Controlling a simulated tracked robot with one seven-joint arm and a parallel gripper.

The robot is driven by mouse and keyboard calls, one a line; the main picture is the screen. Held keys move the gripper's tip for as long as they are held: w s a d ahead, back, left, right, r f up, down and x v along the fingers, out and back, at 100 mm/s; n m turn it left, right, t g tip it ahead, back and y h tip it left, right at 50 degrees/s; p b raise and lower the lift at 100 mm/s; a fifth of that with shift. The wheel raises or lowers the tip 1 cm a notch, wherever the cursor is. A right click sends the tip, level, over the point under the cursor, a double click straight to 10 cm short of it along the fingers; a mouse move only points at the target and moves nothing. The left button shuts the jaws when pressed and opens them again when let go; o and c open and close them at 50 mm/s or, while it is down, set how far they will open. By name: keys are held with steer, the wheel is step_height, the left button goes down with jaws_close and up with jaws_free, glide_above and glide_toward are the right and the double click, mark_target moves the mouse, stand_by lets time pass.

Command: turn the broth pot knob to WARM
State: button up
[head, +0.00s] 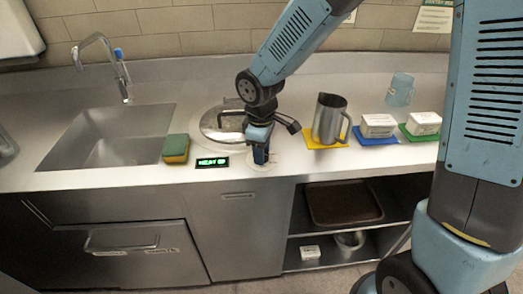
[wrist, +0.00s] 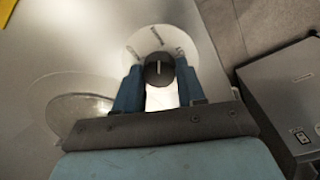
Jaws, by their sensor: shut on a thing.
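The black knob (wrist: 158,72) sits between my gripper's blue fingers in the wrist view. A white mark on the knob runs nearly straight up the picture, toward the middle of the pale dial plate (wrist: 146,36). The dial's printed labels are too blurred to read. My gripper (head: 261,160) is shut on the knob and points down at the counter's front in the head view, hiding the knob. It also shows in the wrist view (wrist: 160,86). The broth pot's round lid (head: 211,123) is set in the counter behind my gripper. A small display (head: 212,162) shows green text like "HEAT".
A green and yellow sponge (head: 176,149) stands left of the display, beside the sink (head: 105,135). A metal pitcher (head: 327,118) stands on a yellow mat to the right. Two white boxes (head: 378,125) (head: 424,123) and a clear blue cup (head: 400,90) are farther right.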

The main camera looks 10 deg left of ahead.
steer(key=shift+n, duration=0.5)
steer(key=o, duration=1.1)
steer(key=shift+c, duration=0.2)
step_height(320, 180, up, 14)
steer(key=shift+s+f, duration=0.15)
steer(key=shift+s, duration=0.15)
steer(key=s+d+r+m+t, duration=0.1)
steer(key=s+d+r+m, duration=0.2)
steer(key=d, duration=0.7)
steer(key=s+d+r+m+t, duration=0.2)
steer(key=s+d+r+m, duration=0.1)
steer(key=d+m, duration=0.5)
steer(key=s+d+r+m+t, duration=0.2)
steer(key=s+d+r+m, duration=0.2)
steer(key=d, duration=0.9)
steer(key=shift+s+m, duration=0.25)
steer(key=shift+m, duration=0.75)
